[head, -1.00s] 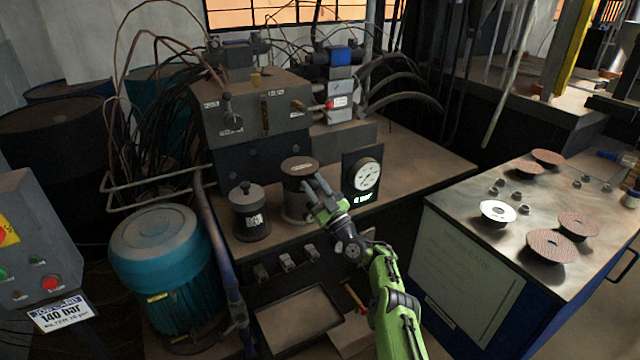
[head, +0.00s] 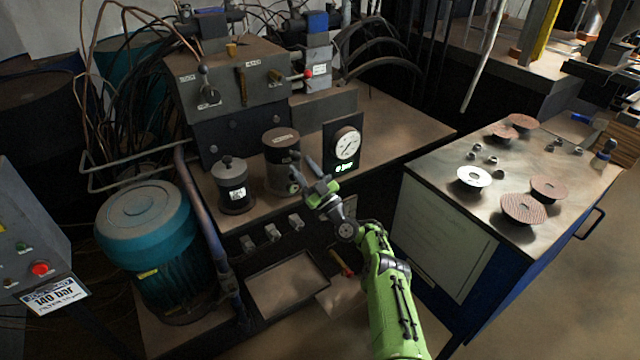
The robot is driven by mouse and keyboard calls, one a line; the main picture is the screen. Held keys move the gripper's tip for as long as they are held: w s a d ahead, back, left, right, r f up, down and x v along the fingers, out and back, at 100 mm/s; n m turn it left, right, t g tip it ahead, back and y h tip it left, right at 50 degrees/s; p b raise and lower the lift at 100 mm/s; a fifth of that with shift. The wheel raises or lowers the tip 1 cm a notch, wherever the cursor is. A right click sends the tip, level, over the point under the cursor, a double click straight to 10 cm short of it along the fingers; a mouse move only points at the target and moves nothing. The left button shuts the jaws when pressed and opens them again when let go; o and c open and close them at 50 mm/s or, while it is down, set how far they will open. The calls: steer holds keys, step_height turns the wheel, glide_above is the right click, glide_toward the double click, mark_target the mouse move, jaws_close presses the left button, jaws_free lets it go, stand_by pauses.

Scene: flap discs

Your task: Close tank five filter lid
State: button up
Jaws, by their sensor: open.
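A dark grey canister (head: 279,176) with a brown, labelled round top (head: 280,137) stands on the bench, and the top looks seated on it. A shorter dark canister (head: 236,200) with a knobbed lid (head: 229,167) and a white label stands to its left. I cannot read the labels, so I cannot tell which is the tank five filter. My gripper (head: 299,170) is open and empty, just right of the taller canister's side and below its top. Its fingers point toward the canister and overlap its right edge; I cannot tell whether they touch.
A pressure gauge (head: 346,146) with a lit readout stands close behind and right of my gripper. A valve block (head: 232,95) rises behind the canisters. Small levers (head: 271,233) and a tray (head: 287,286) lie below. A blue cart (head: 437,164) with several discs stands at right.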

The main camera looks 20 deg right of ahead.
steer(key=p+v, duration=0.5)
steer(key=v, duration=0.6)
steer(key=shift+s+f+p, duration=0.25)
steer(key=shift+p, duration=0.15)
steer(key=shift+d, duration=0.1)
